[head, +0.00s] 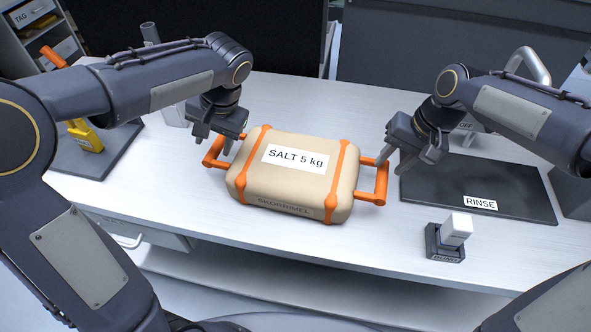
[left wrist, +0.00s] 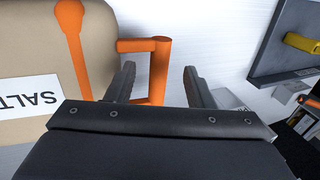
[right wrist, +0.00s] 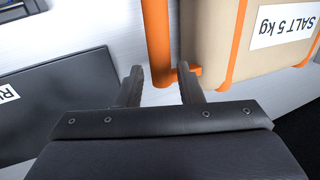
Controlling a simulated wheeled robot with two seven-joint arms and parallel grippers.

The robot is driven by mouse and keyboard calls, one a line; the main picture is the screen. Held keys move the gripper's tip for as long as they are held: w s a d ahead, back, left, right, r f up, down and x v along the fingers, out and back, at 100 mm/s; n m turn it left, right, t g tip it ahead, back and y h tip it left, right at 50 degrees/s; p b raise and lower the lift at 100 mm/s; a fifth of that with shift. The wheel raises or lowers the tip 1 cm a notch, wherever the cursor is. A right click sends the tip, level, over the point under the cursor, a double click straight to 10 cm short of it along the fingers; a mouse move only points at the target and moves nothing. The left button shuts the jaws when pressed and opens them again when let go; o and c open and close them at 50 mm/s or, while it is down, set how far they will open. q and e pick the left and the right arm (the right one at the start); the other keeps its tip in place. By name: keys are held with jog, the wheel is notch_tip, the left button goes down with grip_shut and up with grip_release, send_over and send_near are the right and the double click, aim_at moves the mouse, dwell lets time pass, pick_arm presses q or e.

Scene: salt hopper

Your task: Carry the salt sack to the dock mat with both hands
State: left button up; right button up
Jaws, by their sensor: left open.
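The salt sack (head: 245,185) is a tan block with orange straps, a "SALT 5 kg" label and an orange handle at each end. It lies on the white table between my arms. My left gripper (head: 218,148) is open at the left handle (left wrist: 160,75); its fingers are on either side of the bar. My right gripper (head: 389,165) is open at the right handle (right wrist: 157,45); its fingers straddle the bar's end, with a gap visible. No mat in view carries a readable dock label.
A dark mat labelled RINSE (head: 475,197) lies right of the sack. A white block in a dark holder (head: 445,250) stands near the front edge. A dark mat (head: 105,160) with a yellow item (head: 84,135) lies at left. Bare table lies in front of the sack.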

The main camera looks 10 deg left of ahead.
aim_at(212, 154)
pick_arm(q)
jog(key=x, duration=0.6)
jog(key=shift+f, duration=0.25)
pick_arm(e)
jog(key=x, duration=0.6)
jog(key=shift+f, duration=0.2)
pick_arm(q)
jog(key=shift+c, duration=0.3)
pick_arm(e)
jog(key=shift+c, duration=0.2)
pick_arm(q)
jog(key=c, duration=0.7)
pick_arm(e)
grip_shut()
pick_arm(q)
grip_shut()
